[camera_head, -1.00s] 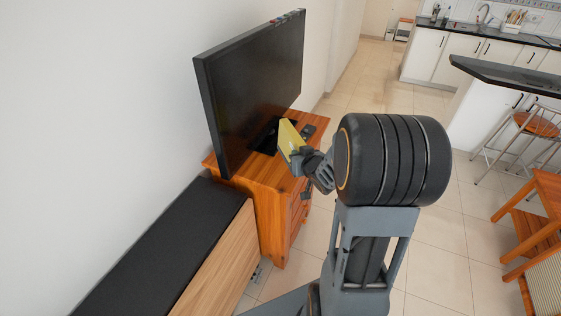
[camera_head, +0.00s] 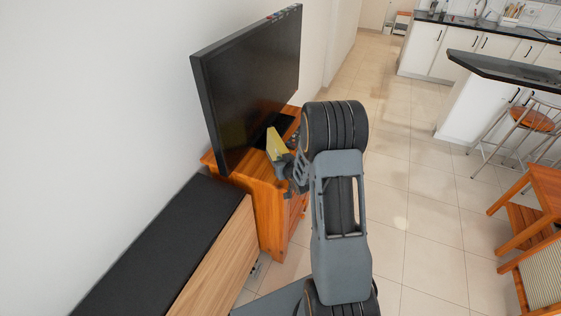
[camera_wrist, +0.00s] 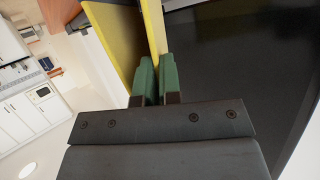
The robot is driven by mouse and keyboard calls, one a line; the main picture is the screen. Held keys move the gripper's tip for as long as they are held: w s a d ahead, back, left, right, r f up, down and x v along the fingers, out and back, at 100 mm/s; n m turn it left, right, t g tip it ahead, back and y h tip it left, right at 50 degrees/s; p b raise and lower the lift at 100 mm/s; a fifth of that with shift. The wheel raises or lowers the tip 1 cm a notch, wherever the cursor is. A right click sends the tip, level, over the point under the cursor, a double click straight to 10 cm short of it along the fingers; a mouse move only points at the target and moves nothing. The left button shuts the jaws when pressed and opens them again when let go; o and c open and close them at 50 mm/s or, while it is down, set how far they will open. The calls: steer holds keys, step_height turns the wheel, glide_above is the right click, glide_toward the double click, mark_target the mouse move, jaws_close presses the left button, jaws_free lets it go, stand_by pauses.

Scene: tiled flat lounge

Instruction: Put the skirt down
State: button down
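My gripper (camera_head: 287,165) is shut on a stiff-looking yellow object (camera_head: 277,146), the only thing I see that could be the skirt. It looks more like a thin box or panel than cloth. The object is beside the TV's lower right, above or at the wooden cabinet (camera_head: 238,184); I cannot tell whether it touches the top. In the wrist view, the green finger pads (camera_wrist: 156,72) are close together on a yellow edge (camera_wrist: 153,28), with a wider yellow face to the left. The arm hides part of the cabinet.
A large black TV (camera_head: 245,85) stands on the cabinet, close to the held object; its dark screen (camera_wrist: 245,60) fills the wrist view's right. A low black-topped bench (camera_head: 150,240) runs along the wall. Tiled floor (camera_head: 400,215) is open to the right, before stools and wooden furniture.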

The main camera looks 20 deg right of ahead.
steer(key=shift+f, duration=0.25)
steer(key=c, duration=1.3)
jaws_free()
